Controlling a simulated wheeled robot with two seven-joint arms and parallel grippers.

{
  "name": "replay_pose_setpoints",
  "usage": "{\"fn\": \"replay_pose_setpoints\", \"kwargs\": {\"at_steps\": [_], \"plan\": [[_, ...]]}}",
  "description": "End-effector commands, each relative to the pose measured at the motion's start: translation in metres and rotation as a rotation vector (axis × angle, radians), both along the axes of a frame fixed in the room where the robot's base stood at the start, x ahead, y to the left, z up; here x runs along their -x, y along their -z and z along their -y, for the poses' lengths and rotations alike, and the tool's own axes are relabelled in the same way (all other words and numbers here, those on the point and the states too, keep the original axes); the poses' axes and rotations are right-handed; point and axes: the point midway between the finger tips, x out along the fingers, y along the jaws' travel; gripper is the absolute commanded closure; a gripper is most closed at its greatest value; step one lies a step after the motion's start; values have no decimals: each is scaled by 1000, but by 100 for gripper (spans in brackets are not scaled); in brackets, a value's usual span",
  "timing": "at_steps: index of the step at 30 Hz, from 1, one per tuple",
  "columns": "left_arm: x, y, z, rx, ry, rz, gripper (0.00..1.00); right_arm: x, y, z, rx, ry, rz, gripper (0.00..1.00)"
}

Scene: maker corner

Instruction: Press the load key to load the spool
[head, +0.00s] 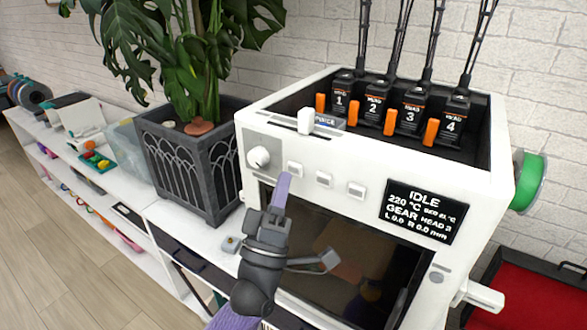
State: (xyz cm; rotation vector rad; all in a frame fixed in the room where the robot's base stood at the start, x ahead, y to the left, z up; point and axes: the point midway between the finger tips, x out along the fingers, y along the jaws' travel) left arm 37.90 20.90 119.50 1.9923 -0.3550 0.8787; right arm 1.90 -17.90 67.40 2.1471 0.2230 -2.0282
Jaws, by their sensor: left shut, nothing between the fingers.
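A white printer (467,185) stands on the white bench. Its front has three small square keys in a row: a left key (295,169), a middle key (323,180) and a right key (356,190). I cannot read any label that tells which is the load key. The display (424,212) reads IDLE, 220 °C, GEAR, HEAD 3, L 0.0, R 0.0 mm. A green spool (530,182) hangs on the printer's right side. My left gripper (284,177) is shut and empty, its tips just below and left of the left key; contact cannot be told. My right gripper is not in view.
A round knob (259,157) sits left of the keys, and a white slider (306,121) stands above them. Four numbered heads fill the printer's open top. A dark planter (190,165) with a big plant stands close on the left.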

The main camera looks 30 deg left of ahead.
Motion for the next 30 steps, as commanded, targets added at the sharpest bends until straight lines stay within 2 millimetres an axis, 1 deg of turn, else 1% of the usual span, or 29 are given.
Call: {"fn": "replay_pose_setpoints", "kwargs": {"at_steps": [19, 30], "plan": [[0, 0, 0, 0, 0, 0, 100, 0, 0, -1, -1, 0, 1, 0], [-8, 0, 1, 0, 0, 0, 100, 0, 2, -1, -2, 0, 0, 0]]}}
